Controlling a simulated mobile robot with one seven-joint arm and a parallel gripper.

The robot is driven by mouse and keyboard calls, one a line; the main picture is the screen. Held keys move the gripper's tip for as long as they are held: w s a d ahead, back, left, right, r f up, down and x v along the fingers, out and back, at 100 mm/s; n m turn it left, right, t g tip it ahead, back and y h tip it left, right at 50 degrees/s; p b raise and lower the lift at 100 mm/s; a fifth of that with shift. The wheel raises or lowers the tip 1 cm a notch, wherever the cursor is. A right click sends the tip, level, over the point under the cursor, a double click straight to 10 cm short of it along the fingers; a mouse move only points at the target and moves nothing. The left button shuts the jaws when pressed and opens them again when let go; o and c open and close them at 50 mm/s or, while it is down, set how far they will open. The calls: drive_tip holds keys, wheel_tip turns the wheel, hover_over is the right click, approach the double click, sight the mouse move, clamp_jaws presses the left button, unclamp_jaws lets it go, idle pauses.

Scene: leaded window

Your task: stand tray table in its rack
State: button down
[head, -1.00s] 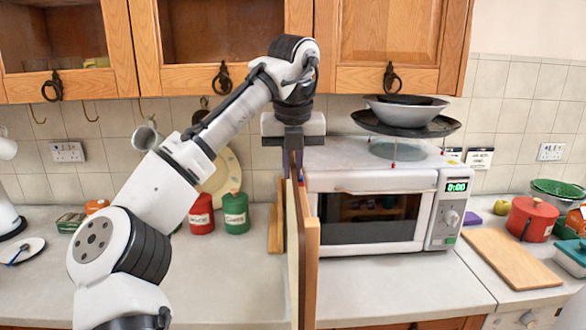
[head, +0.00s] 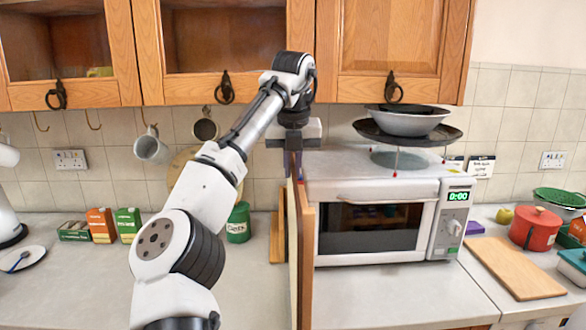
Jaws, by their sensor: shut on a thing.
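The tray table (head: 306,255) is a wooden panel, seen nearly edge-on and upright just left of the microwave. My gripper (head: 292,165) points down from above and is shut on its top edge; the fingertips are small and partly hidden. The lower end of the tray table runs toward the bottom of the picture, and I cannot tell if it touches the counter. Narrow upright wooden slats (head: 277,238) stand behind it on the left and may be part of the rack. The panel hides whatever lies directly behind it.
A white microwave (head: 380,215) stands close on the right, with a dark pan (head: 368,131) and bowl on a stand above it. Wall cupboards (head: 230,50) hang above my arm. A green canister (head: 238,223) and several boxes (head: 100,225) stand left. The front left counter is clear.

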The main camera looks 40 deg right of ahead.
sight(292, 158)
drive_tip(key=shift+w+d, duration=0.6)
drive_tip(key=shift+w, duration=0.2)
drive_tip(key=shift+w+d, duration=0.55)
drive_tip(key=shift+w, duration=0.25)
drive_tip(key=shift+w+d, duration=0.1)
drive_tip(key=shift+w, duration=0.15)
